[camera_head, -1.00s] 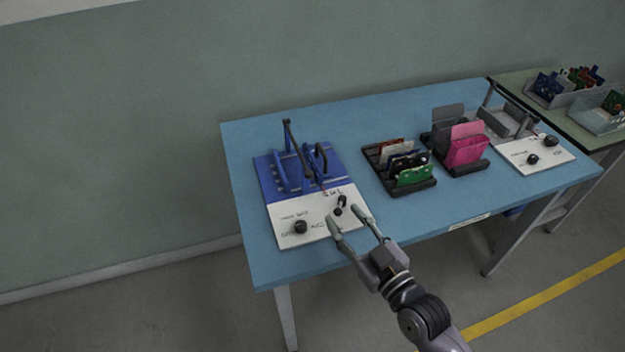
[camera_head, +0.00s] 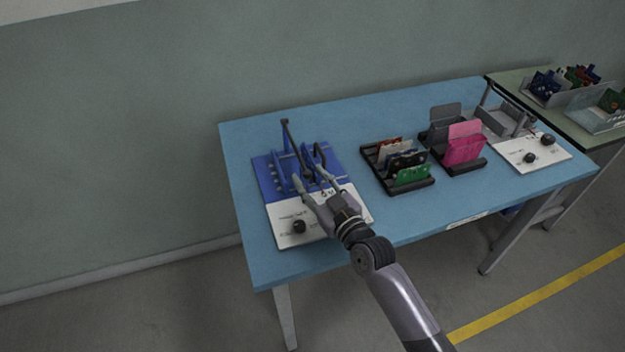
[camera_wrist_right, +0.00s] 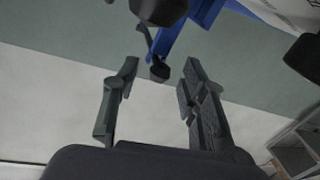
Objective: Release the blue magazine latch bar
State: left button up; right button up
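The blue fixture (camera_head: 264,180) with a white front panel (camera_head: 283,239) stands at the left of the table. A dark bar (camera_head: 288,136) rises from its back, and a dark curved handle (camera_head: 321,151) stands beside it. My right gripper (camera_head: 310,177) is over the front of the blue part, fingers apart, and hides part of the panel. In the right wrist view the open fingers (camera_wrist_right: 160,72) have a small dark knob end (camera_wrist_right: 159,71) showing between them, near a blue part (camera_wrist_right: 185,32); contact cannot be told. My left gripper is not in view.
A black knob (camera_head: 299,226) sits on the panel's front left. To the right stand a black rack (camera_head: 425,184) of boards, a holder with a pink card (camera_head: 465,146), and a second, grey fixture (camera_head: 510,120). The table (camera_head: 345,125) is clear behind the rack.

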grip_shut()
dwell(0.3)
dwell(0.5)
